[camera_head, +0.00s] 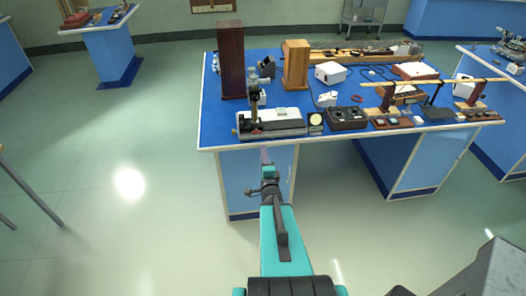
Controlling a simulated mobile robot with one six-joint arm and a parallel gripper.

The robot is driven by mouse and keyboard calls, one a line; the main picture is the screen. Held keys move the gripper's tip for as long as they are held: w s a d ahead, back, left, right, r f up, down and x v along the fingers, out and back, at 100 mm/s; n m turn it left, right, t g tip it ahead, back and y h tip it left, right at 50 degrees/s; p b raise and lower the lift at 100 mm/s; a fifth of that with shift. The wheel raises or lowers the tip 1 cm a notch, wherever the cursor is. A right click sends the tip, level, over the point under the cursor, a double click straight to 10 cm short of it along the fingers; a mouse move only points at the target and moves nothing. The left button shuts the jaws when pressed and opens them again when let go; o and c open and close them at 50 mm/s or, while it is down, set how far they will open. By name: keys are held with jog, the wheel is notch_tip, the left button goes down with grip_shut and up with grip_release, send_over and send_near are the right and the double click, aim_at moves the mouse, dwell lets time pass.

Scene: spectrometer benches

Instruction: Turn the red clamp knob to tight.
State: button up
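I cannot make out a red clamp knob at this size. A small red ring-like thing (357,98) lies on the blue-topped bench (222,115), but I cannot tell what it is. An instrument with a dark upright post (254,100) stands on a black and silver base (272,124) at the bench's front left. My arm reaches up from the bottom. My gripper (265,154) appears small in front of the bench's front edge, below that base in the picture. Whether its fingers are open or shut does not show.
A tall dark wooden box (231,60) and a lighter one (295,64) stand behind. A black control box (346,118) and a round dial (315,122) sit right of the base. A long wooden bar (432,83) spans the right side.

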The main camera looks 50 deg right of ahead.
jog(key=shift+s+a, duration=0.2)
dwell(0.6)
